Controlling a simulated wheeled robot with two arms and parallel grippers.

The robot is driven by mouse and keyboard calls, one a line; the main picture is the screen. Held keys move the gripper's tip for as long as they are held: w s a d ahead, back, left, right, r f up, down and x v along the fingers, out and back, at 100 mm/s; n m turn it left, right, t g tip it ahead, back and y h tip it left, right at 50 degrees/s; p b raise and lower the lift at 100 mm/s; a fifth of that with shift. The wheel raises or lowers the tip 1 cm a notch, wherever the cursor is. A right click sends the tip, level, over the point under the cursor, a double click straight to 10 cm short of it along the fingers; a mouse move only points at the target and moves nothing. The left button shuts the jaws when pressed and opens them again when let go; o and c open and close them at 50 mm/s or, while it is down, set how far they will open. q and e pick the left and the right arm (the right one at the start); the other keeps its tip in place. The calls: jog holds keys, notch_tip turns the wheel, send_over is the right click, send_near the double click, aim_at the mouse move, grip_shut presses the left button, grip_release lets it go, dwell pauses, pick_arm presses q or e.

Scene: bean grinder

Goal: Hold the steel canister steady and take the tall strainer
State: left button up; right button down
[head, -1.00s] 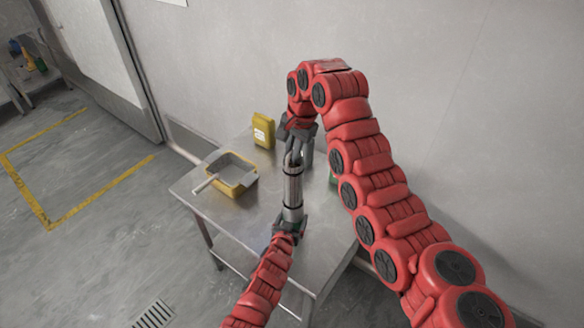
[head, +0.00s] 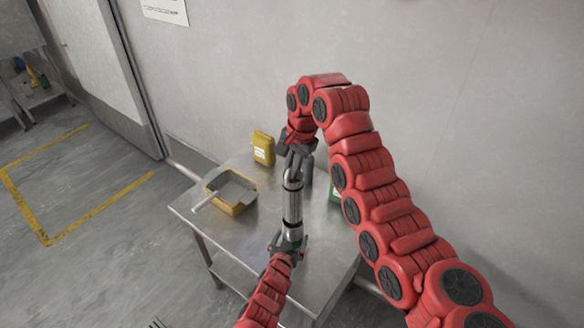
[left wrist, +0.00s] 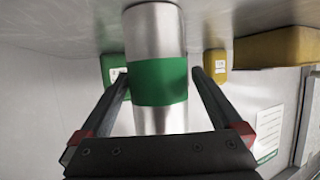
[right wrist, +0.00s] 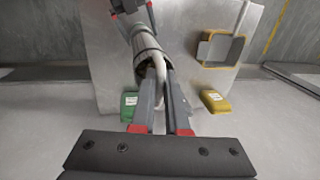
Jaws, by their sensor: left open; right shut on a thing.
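The steel canister (head: 292,208) stands upright near the table's front, with a green band low on it. In the left wrist view the canister (left wrist: 155,35) passes between the fingers of my left gripper (left wrist: 160,85), which is open around it near the band. My right gripper (head: 296,168) reaches down from above to the canister's mouth. In the right wrist view its fingers (right wrist: 162,75) close on a pale part of the tall strainer (right wrist: 159,99) at the mouth. The rest of the strainer is hidden by the canister and fingers.
A yellow-rimmed container (head: 240,209) with a pale handle sits left on the metal table (head: 205,229). A yellow pack (head: 263,149) stands at the back. A green pack (right wrist: 129,104) is partly behind my right arm in the head view. The wall is close behind.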

pick_arm(q)
jog(key=v, duration=1.1)
jog(key=shift+f, duration=0.15)
